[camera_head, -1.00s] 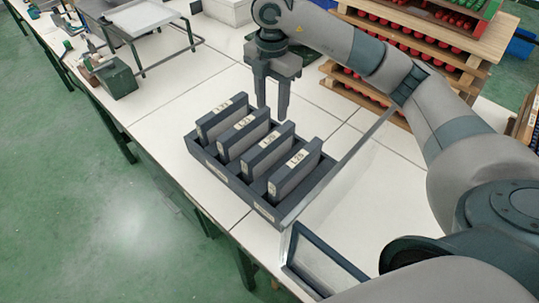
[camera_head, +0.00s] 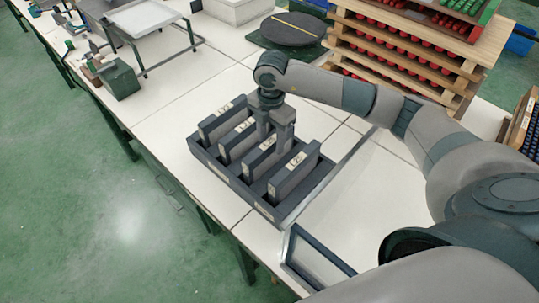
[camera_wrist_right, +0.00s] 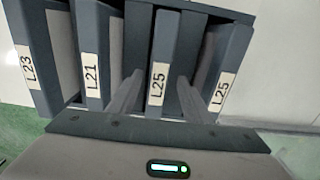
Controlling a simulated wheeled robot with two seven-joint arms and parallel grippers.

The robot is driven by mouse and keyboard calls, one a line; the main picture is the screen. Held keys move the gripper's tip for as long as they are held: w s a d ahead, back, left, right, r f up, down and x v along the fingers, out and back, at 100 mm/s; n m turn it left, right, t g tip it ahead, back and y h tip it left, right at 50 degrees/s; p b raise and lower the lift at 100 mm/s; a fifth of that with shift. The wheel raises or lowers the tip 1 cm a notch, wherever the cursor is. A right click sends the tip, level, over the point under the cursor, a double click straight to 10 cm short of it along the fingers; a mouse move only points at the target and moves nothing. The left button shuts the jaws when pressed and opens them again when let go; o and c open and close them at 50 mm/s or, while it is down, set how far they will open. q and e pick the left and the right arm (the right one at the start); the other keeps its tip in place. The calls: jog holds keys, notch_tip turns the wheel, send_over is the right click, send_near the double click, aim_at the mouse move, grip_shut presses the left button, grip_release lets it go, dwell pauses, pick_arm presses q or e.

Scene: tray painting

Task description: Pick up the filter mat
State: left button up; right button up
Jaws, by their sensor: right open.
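Several dark grey slab-like filter mats with white labels stand upright in a dark rack (camera_head: 236,188). In the right wrist view the labels seem to read L23 (camera_wrist_right: 28,70), L21 (camera_wrist_right: 91,68), L25 (camera_wrist_right: 158,76) and L25 (camera_wrist_right: 222,93). The left gripper is not in view.
A framed panel (camera_head: 318,262) lies on the white table (camera_head: 190,80) at the near right. Stacked wooden shelves with red items (camera_head: 400,50) stand behind my right arm. A black round plate (camera_head: 293,28) and a tray stand (camera_head: 140,20) are farther back.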

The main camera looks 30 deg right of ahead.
aim_at(270, 151)
dwell(0.3)
jog(key=shift+a+f+p, duration=0.15)
jog(key=shift+f+p, duration=0.6)
jog(key=shift+p, duration=0.05)
notch_tip(270, 151, down, 3)
jog(key=shift+a+p, duration=0.1)
jog(key=shift+p, duration=0.6)
jog(key=shift+f, duration=0.4)
jog(key=shift+w, duration=0.1)
jog(key=c, duration=1)
